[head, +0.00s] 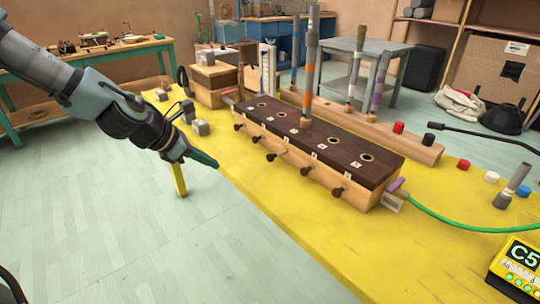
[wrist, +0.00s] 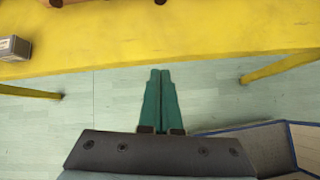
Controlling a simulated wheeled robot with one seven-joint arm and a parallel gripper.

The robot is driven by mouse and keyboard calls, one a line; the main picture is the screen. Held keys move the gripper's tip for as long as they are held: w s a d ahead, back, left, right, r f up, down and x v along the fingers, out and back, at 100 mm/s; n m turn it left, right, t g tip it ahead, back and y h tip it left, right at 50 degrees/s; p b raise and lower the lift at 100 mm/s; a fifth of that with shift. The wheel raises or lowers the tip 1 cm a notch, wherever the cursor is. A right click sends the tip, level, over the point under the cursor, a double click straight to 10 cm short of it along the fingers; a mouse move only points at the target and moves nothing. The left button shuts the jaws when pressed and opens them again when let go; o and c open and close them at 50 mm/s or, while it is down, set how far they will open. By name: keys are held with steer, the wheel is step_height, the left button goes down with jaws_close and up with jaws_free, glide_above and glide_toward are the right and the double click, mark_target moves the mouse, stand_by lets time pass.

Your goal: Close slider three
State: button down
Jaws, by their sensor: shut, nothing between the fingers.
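A long wooden box (head: 335,180) with a dark top stands on the yellow table. Its top has a row of round holes, and a tall pipe (head: 309,72) with an orange band stands upright at the middle one. Several dark slider knobs line its front. The number labels are too small to read, so I cannot tell which is slider three. My gripper (head: 205,159) is shut and empty, left of the box beyond the table's near edge. Its green fingers also show in the wrist view (wrist: 160,74).
The yellow table (head: 300,235) is clear in front of the box. Small grey metal blocks (head: 201,127) lie near its left end. A green cable (head: 450,227) and a yellow device (head: 517,263) are at the right. More pipes stand behind the box.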

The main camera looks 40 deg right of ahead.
mark_target(269, 155)
steer(key=shift+n+h, duration=0.5)
steer(key=shift+n, duration=0.3)
steer(key=d+f, duration=0.1)
steer(key=d, duration=0.2)
steer(key=s+d+f, duration=0.1)
steer(key=d+f, duration=0.1)
steer(key=d, duration=0.2)
steer(key=d+f, duration=0.2)
steer(key=d, duration=0.1)
steer(key=shift+s+d+f, duration=0.2)
steer(key=shift+s+d, duration=0.15)
steer(key=shift+d, duration=0.05)
steer(key=shift+s+d+r+p, duration=0.1)
steer(key=shift+d+r+p, duration=0.1)
steer(key=shift+d+p, duration=0.7)
steer(key=shift+d, duration=0.95)
steer(key=d, duration=0.3)
steer(key=shift+s+d, duration=0.15)
steer(key=shift+d, duration=0.25)
